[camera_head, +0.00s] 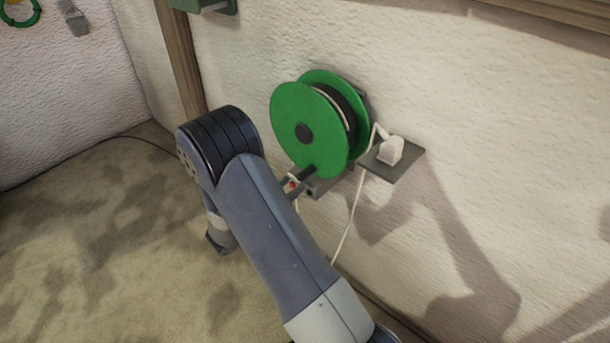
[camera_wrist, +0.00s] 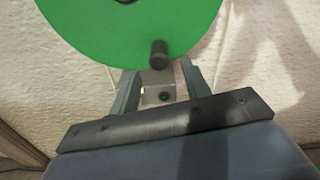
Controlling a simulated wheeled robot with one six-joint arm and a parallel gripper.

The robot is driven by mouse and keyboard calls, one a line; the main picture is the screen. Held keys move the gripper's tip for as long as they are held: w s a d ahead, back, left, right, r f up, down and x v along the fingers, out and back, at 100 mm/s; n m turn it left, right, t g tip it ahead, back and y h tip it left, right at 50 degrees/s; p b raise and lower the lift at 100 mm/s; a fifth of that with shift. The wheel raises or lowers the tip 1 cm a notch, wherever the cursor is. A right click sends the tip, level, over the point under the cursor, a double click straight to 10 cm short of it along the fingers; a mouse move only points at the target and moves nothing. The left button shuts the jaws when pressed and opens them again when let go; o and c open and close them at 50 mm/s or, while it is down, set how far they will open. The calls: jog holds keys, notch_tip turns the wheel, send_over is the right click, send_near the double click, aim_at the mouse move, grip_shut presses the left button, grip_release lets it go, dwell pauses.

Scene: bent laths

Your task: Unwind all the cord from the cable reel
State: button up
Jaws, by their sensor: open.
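The green cable reel (camera_head: 308,125) is mounted on the white wall, with two green discs and a dark drum between them. A strand of white cord (camera_head: 345,232) shows on the drum, and a length hangs down the wall. A white plug (camera_head: 390,150) sits on a small grey shelf (camera_head: 400,172) right of the reel. The reel's black crank handle (camera_wrist: 159,53) sticks out from the lower part of the front disc. My gripper (camera_wrist: 160,70) is open, with its fingers either side of and just below the handle. In the head view my arm partly hides the gripper (camera_head: 291,187).
A metal bracket (camera_wrist: 158,88) shows behind my fingers, under the reel. A dark cable (camera_head: 95,158) runs along the floor at the left wall. A wooden post (camera_head: 180,65) stands left of the reel. A green ring (camera_head: 20,10) hangs at top left. The floor at left is clear.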

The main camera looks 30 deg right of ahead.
aim_at(298, 179)
jog(key=x, duration=0.7)
jog(key=shift+a, duration=0.1)
jog(key=shift+c, duration=0.5)
grip_shut()
